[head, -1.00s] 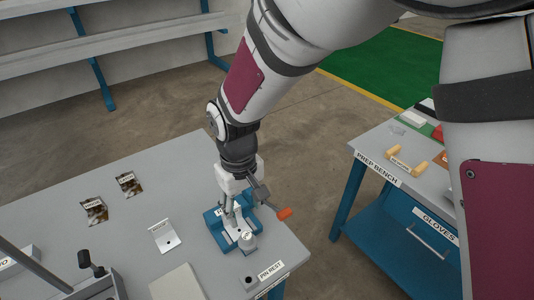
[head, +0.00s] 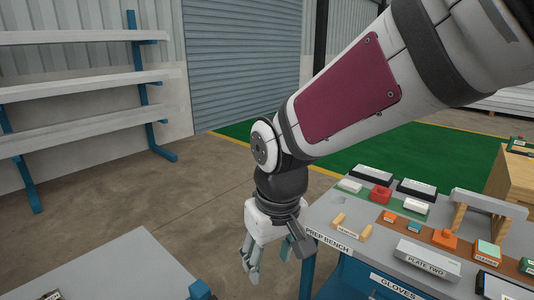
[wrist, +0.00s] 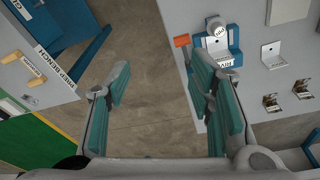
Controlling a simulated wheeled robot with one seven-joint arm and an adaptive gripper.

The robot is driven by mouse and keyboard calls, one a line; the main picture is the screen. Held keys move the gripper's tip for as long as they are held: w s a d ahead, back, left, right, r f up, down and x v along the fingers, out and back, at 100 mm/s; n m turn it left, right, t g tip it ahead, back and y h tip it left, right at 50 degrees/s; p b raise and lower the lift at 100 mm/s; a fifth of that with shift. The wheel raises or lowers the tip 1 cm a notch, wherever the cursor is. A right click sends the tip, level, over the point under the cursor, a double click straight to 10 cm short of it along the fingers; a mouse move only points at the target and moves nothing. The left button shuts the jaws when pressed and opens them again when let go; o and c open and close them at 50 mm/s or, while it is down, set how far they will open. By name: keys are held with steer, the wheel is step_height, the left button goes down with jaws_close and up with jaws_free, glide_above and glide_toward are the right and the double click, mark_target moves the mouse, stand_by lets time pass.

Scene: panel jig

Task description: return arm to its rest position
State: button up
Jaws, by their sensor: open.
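My gripper (head: 273,262) hangs down from my arm in the head view, over the floor gap between the grey table and the prep bench. In the wrist view my gripper (wrist: 160,95) shows its two teal-padded fingers spread apart, with only bare floor between them. It is open and holds nothing. My arm reaches across the head view from the upper right, bent down at the wrist.
The grey table (head: 110,270) is at the lower left; its blue jig (wrist: 222,52) and metal brackets show in the wrist view. The prep bench (head: 345,222) at the right carries blocks, trays and a plate box (head: 427,260). Shelves (head: 85,85) stand at the back left. The floor between is clear.

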steer(key=s+d+r+m+t, duration=0.1)
steer(key=s+d+r+m, duration=0.2)
steer(key=s+d, duration=0.3)
steer(key=s+d+r+m+t, duration=0.2)
steer(key=s+d+r, duration=0.3)
steer(key=d, duration=0.8)
steer(key=shift+s+m+h, duration=0.4)
steer(key=shift+s+m, duration=0.2)
steer(key=shift+s, duration=0.2)
